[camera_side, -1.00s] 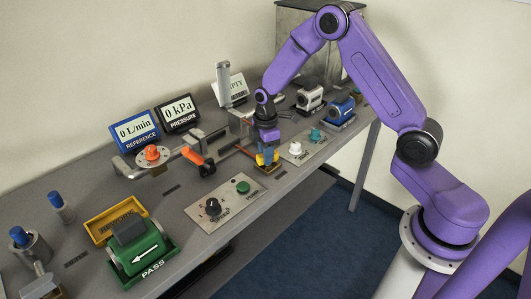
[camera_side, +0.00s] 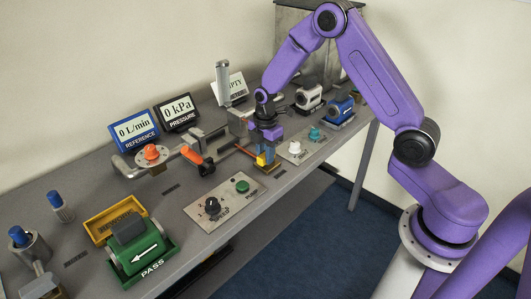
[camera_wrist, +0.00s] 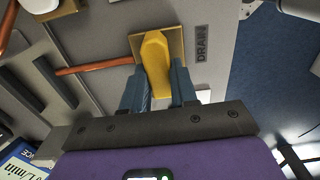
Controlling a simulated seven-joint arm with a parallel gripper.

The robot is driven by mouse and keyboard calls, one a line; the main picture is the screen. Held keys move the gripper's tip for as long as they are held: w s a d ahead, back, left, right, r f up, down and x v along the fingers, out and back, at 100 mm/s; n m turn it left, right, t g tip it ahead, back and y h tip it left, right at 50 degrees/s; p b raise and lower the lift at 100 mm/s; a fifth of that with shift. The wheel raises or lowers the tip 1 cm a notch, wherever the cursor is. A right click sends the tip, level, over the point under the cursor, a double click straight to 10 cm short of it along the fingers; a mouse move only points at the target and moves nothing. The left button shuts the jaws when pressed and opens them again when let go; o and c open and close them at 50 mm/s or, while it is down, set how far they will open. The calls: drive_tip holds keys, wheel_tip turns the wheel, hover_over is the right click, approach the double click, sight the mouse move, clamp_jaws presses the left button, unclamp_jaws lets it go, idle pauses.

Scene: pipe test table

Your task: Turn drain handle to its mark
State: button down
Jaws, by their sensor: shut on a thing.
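The yellow drain handle (camera_wrist: 156,68) stands between the two blue-grey fingers of my gripper (camera_wrist: 157,82) in the wrist view. The fingers are shut on its sides. The handle sits on a brass-coloured square plate (camera_wrist: 138,46), beside a label reading DRAIN (camera_wrist: 202,43). In the side view a little of the yellow handle (camera_side: 261,159) shows beside my gripper (camera_side: 265,155), which points down at the table's front edge. The fingers hide part of the handle, and I cannot make out its mark.
A copper pipe (camera_wrist: 95,67) runs to the drain plate. An orange-handled valve (camera_side: 192,155) is to the left, and a panel with a black knob and green button (camera_side: 243,187) is nearer. A panel with white and teal knobs (camera_side: 315,134) is to the right.

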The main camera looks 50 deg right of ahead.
drive_tip(key=shift+s+f, duration=0.1)
drive_tip(key=shift+f, duration=0.1)
drive_tip(key=c, duration=0.9)
unclamp_jaws()
drive_tip(key=shift+r, duration=0.1)
wheel_tip(320, 180, up, 17)
drive_tip(key=shift+r, duration=0.2)
